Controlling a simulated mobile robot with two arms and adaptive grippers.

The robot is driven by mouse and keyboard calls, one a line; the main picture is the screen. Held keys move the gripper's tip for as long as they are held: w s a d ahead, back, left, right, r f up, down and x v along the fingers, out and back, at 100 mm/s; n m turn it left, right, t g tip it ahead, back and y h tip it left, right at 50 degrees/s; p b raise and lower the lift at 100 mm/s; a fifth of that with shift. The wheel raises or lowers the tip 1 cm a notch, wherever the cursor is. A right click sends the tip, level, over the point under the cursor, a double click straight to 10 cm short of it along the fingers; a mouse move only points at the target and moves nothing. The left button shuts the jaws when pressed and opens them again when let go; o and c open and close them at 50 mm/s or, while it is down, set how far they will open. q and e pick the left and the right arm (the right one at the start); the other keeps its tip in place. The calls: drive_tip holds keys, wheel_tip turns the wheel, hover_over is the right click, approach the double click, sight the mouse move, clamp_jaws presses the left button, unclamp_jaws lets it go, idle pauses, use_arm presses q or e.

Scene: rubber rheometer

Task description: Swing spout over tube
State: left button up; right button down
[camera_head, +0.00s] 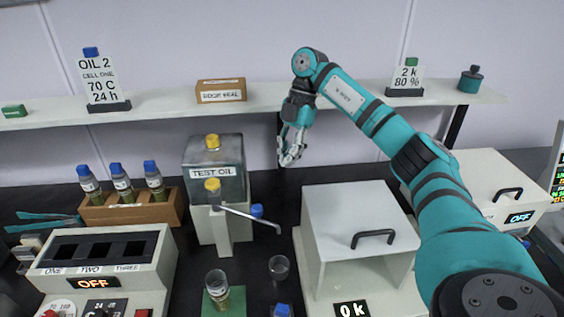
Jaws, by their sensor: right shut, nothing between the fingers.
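The test oil tank (216,171) has a yellow cap and stands on a pale stand left of centre. Its spout (252,217) is a thin grey arm that runs from below a yellow knob (212,185) toward the lower right. A clear glass tube (217,288) stands upright on a green pad, left of and nearer than the spout's tip. My right gripper (287,162) is shut and empty, fingers pointing down, behind and above the spout's tip and apart from it. My left gripper is out of view.
A small clear cup (278,267) stands below the spout's tip. A white box with a handle (360,225) stands right of it. Blue-capped bottles sit in a wooden rack (133,210) at left. A shelf (270,101) crosses behind. Dark bench lies free below the gripper.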

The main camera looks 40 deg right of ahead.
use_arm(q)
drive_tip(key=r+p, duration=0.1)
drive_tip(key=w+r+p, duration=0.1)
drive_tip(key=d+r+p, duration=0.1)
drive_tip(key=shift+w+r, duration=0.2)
use_arm(e)
drive_tip(key=s+a+f, duration=0.1)
drive_tip(key=a+f, duration=0.5)
drive_tip(key=f, duration=0.1)
drive_tip(key=shift+s+a, duration=0.35)
drive_tip(key=shift+a, duration=0.05)
drive_tip(key=shift+f, duration=0.1)
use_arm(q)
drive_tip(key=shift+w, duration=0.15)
